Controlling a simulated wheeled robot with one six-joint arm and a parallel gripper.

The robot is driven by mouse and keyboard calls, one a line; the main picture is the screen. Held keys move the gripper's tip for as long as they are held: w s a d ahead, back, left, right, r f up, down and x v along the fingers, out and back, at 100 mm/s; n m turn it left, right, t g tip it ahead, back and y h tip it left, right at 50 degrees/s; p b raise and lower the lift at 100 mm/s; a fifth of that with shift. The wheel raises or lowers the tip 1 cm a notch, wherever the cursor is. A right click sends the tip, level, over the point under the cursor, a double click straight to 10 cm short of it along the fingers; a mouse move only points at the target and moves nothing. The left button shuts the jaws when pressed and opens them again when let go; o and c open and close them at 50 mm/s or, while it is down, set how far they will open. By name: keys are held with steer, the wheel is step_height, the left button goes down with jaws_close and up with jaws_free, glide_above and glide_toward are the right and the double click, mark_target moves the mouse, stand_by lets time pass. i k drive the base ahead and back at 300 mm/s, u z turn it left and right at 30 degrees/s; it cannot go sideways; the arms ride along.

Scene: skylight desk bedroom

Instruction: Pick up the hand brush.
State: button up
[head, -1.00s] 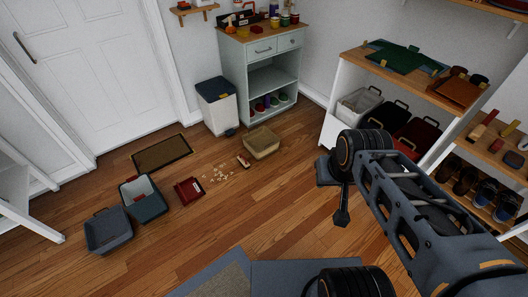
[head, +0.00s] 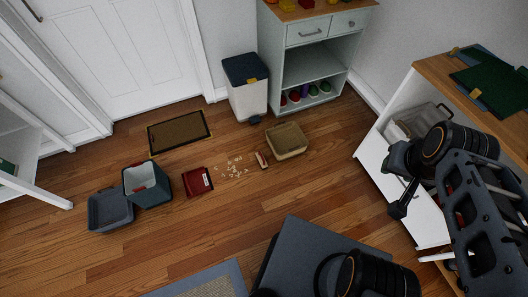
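The hand brush (head: 262,160) is a small reddish and pale item lying on the wooden floor, between scattered pale crumbs (head: 235,167) and a tan bin. It looks small from here and its bristles are hard to make out. A red dustpan (head: 197,181) lies left of the crumbs. My gripper (head: 399,207) is at the right of the head view, raised, well to the right of the brush and apart from it. It is seen from above, and its finger opening does not show clearly.
A tan open bin (head: 287,141) stands just right of the brush. A pedal bin (head: 246,88), a doormat (head: 179,132), a teal bin (head: 148,185) and a grey tub (head: 110,209) are around. A white shelf unit (head: 398,178) is close to my arm. Floor before the brush is clear.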

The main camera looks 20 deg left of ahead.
mark_target(263, 164)
steer(key=u, duration=0.4)
steer(key=i, duration=0.95)
steer(key=u, duration=1.2)
steer(key=i, duration=0.5)
steer(key=u, duration=0.3)
